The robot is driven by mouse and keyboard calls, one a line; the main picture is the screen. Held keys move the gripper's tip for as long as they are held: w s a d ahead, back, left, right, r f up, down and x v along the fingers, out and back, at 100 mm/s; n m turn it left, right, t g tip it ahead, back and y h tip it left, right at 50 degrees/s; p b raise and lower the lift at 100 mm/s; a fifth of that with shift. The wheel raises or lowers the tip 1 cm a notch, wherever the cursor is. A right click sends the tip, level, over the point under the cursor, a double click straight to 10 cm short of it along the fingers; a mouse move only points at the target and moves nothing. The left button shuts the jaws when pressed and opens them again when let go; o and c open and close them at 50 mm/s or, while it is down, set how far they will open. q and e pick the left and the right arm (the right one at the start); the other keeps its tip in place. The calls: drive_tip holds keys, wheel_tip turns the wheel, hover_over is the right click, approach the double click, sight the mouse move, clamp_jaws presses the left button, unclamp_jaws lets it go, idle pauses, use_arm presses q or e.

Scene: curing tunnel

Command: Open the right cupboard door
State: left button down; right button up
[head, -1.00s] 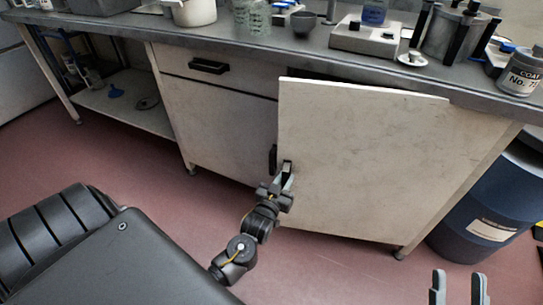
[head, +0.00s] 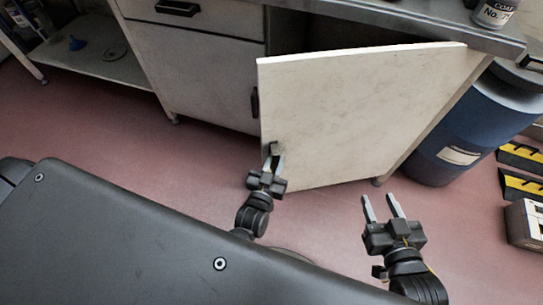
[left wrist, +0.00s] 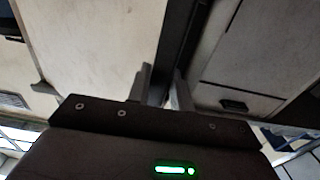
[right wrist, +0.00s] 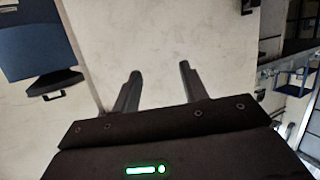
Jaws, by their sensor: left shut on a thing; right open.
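The right cupboard door (head: 350,110), a pale scuffed panel, stands ajar with its left edge swung out from the cabinet. A dark opening (head: 310,32) shows above and behind it. In the left wrist view the fingers (left wrist: 162,88) are at a dark strip beside the pale panel. My right gripper (head: 380,208) is open and empty, in front of the door, lower right. In the right wrist view its fingers (right wrist: 155,90) point at a pale surface.
The left cupboard door (head: 200,80) is closed, with a black handle (head: 254,102); a drawer (head: 190,12) is above it. A blue drum (head: 465,125) stands right of the cabinet. Yellow-black blocks (head: 520,170) lie on the floor at right. Red floor in front is clear.

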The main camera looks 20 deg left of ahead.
use_arm(q)
drive_tip(key=shift+d, duration=0.25)
drive_tip(key=c, duration=1.3)
unclamp_jaws()
drive_tip(key=shift+w, duration=0.1)
drive_tip(key=shift+a, duration=0.1)
use_arm(e)
drive_tip(key=shift+d, duration=0.1)
use_arm(q)
drive_tip(key=shift+s, duration=0.3)
drive_tip(key=s+p, duration=0.1)
drive_tip(key=s, duration=0.9)
drive_tip(key=shift+s, duration=0.15)
use_arm(e)
drive_tip(key=d+f+g, duration=0.1)
drive_tip(key=s+d+f+g+h, duration=0.1)
drive_tip(key=d+f+m+g+h, duration=0.1)
drive_tip(key=f, duration=0.1)
drive_tip(key=shift+s+d, duration=0.1)
drive_tip(key=shift+s, duration=0.25)
use_arm(q)
drive_tip(key=shift+c, duration=0.2)
